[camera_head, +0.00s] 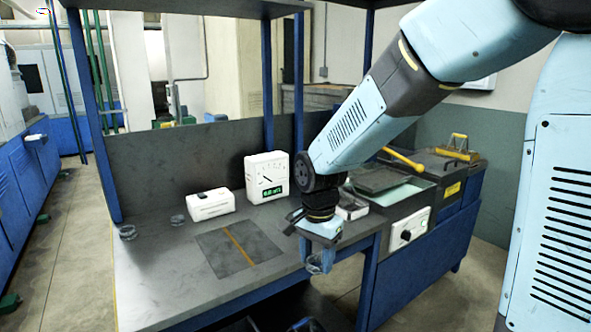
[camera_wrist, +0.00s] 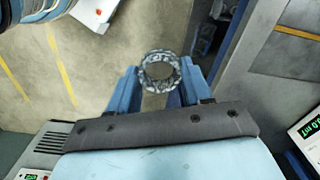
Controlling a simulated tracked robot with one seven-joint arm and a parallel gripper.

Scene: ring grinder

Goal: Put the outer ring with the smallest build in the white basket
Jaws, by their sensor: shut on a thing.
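My gripper (camera_head: 316,258) hangs just past the front right edge of the workbench, its fingers pointing down. It is shut on a grey metal outer ring (camera_head: 315,268), held between the blue fingertips. In the wrist view my gripper (camera_wrist: 160,88) grips this ring (camera_wrist: 143,72), whose open hole faces the camera. Another ring (camera_head: 127,232) lies at the bench's left edge, and a smaller-looking ring (camera_head: 178,219) lies to its right, near the white box. I cannot make out a white basket for certain in either view.
The workbench (camera_head: 150,285) carries a dark mat (camera_head: 240,250), a white box (camera_head: 210,205) and a white gauge with a green display (camera_head: 267,177). A blue cabinet (camera_head: 420,265) stands to the right. A white object with a red mark (camera_wrist: 98,12) shows at the wrist view's top.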

